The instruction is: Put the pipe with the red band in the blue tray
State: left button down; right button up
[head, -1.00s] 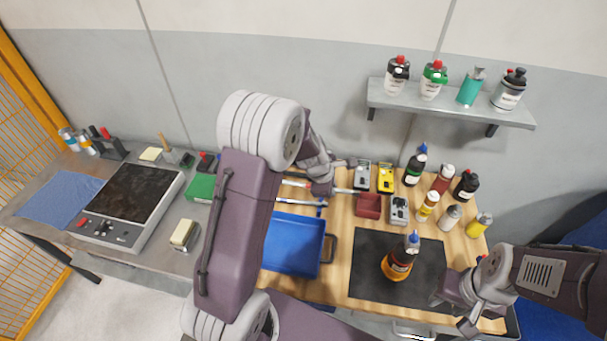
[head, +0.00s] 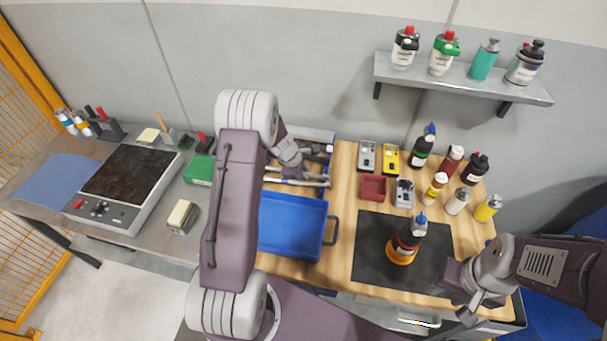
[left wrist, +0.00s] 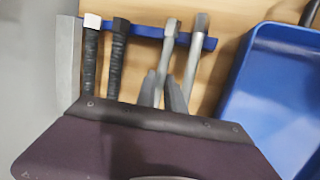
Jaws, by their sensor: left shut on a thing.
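My left gripper (left wrist: 163,92) is shut on a grey metal pipe (left wrist: 167,45), which runs up from between its fingers in the left wrist view. A second, lighter grey pipe (left wrist: 199,50) lies just to its right. Both cross a blue holder bar (left wrist: 147,31). No red band shows on either pipe. In the head view my left gripper (head: 295,165) is over the tool holder, partly behind my arm. The empty blue tray (head: 291,225) lies just below it; its rim shows in the left wrist view (left wrist: 240,75). My right gripper (head: 478,308) hangs by the bench's front right; its fingers are unclear.
Black-handled tools (left wrist: 118,55) lie left of the pipes. An orange-based bottle (head: 404,245) stands on a black mat (head: 375,265). A hot plate (head: 130,190) is at left.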

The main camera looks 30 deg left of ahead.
pick_arm(q)
jog(key=shift+r, duration=0.1)
jog(key=c, duration=1.7)
grip_release()
